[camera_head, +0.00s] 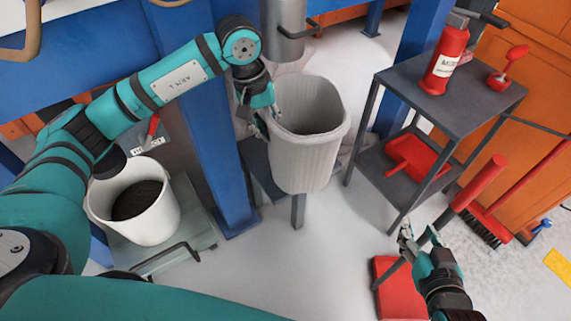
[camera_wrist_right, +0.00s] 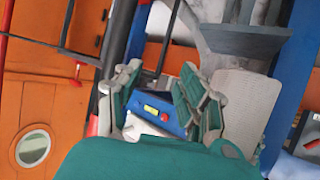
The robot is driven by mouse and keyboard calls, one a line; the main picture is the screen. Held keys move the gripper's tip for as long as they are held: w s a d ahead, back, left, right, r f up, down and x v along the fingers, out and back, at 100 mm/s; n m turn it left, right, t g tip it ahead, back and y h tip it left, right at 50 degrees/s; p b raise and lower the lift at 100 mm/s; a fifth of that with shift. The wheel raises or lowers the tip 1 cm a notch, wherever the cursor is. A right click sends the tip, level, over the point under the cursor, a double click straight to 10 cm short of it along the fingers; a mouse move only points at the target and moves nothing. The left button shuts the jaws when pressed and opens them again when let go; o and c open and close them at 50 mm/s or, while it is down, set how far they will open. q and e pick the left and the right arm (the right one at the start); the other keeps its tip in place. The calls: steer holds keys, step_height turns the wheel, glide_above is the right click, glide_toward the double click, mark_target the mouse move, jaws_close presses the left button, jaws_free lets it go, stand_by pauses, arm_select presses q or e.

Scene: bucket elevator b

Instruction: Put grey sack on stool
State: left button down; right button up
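The grey sack (camera_head: 305,155), open-topped and ribbed, is upright in the middle of the head view. Its bottom overlaps the dark stool (camera_head: 258,165), which shows at the sack's left, with a leg below. Whether the sack's base rests fully on the stool is hidden. My left gripper (camera_head: 256,120) is at the sack's left rim, fingers pointing down. Whether the fingers pinch the rim is unclear. My right gripper (camera_head: 418,240) is low at the right, away from the sack. It is open and empty in the right wrist view (camera_wrist_right: 160,105).
A metal spout (camera_head: 285,30) hangs just behind and above the sack. A blue post (camera_head: 215,150) stands to its left, with a white bucket (camera_head: 160,222) on a platform beyond. A grey shelf (camera_head: 455,105) with red tools is at the right. Floor before the stool is clear.

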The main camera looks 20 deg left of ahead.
arm_select(q)
steer(key=w+a+f+n+t+y, duration=0.1)
steer(key=w+a+f+n, duration=0.25)
steer(key=w+n, duration=0.55)
step_height(320, 180, down, 9)
steer(key=a+b, duration=0.1)
steer(key=b, duration=0.2)
steer(key=shift+n, duration=0.3)
arm_select(e)
step_height(320, 180, up, 12)
steer(key=w+a+t+y, duration=0.1)
steer(key=a+t+y, duration=0.1)
steer(key=t, duration=0.5)
steer(key=shift+w, duration=0.35)
arm_select(q)
steer(key=shift+w+f, duration=0.1)
steer(key=shift+f, duration=0.05)
arm_select(e)
steer(key=shift+r, duration=0.1)
arm_select(q)
steer(key=c, duration=1.5)
jaws_free()
